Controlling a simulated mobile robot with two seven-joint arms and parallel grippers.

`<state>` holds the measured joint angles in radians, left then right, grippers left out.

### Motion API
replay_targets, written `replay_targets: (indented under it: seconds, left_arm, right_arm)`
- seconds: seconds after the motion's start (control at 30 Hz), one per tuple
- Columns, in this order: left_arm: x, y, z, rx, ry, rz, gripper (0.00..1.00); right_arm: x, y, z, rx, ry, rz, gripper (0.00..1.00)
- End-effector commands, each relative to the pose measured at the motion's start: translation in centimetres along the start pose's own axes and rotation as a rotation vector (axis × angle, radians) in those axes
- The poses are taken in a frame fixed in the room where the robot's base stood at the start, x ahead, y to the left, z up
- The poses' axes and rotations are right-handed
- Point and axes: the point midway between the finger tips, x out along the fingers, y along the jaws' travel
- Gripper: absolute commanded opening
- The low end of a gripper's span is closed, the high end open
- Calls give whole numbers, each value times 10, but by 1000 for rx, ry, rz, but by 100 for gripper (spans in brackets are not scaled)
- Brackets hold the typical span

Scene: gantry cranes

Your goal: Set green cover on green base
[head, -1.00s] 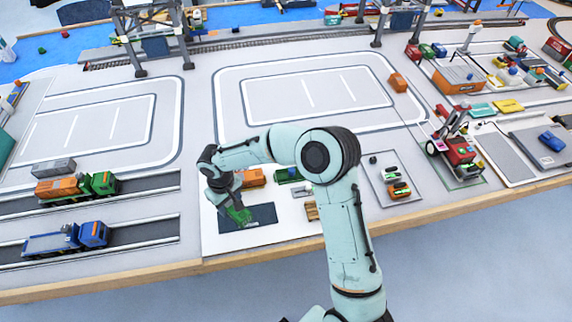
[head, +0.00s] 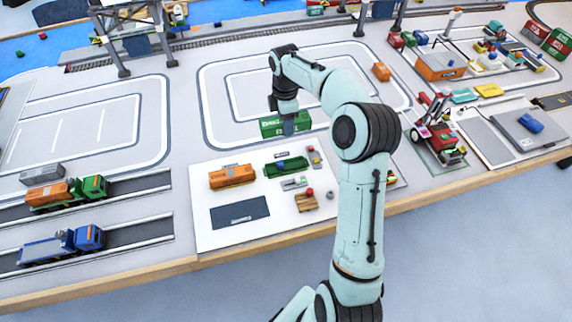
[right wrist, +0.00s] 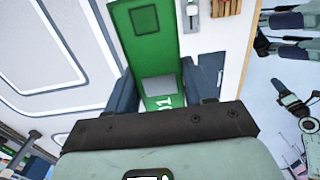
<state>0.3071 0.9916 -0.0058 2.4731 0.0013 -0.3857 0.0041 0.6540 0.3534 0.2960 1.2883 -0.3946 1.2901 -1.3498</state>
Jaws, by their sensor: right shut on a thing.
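The green cover (head: 269,127), a box with white lettering, is held above the table just behind the white panel. My right gripper (head: 291,124) is shut on it from above. In the right wrist view the green cover (right wrist: 157,55) lies between my two dark fingers (right wrist: 158,90). The green base (head: 286,167) sits on the white panel, in front of and below the held cover, apart from it. I cannot make out the base in the right wrist view. My left gripper is in neither view.
A red vehicle (head: 440,140) stands to the right. Trucks stand on the left lanes. The marked area behind is mostly free.

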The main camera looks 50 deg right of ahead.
Motion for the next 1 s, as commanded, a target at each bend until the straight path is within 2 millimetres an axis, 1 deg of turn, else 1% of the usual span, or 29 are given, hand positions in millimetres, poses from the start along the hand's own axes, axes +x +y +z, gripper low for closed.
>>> replay_targets:
  seconds: [0.07,0.17,0.3,0.5,0.6,0.7,0.87,1.0]
  left_arm:
    - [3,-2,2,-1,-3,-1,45]
    - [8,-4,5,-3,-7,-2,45]
    - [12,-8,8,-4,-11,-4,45]
    - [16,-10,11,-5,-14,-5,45]
    - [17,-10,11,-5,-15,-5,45]
    - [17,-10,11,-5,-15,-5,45]
    - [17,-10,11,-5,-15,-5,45]
    - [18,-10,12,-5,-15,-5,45]
  right_arm:
    - [10,-1,3,-10,0,-4,22]
    - [34,-2,3,-13,-1,-8,22]
    - [73,-2,3,-12,0,-8,22]
    - [124,-2,2,-12,0,-7,22]
    - [142,-1,2,-11,1,-4,22]
    - [152,0,2,-11,0,-2,22]
    - [161,0,2,-11,0,-1,22]
    - [182,-1,2,-12,1,-4,22]
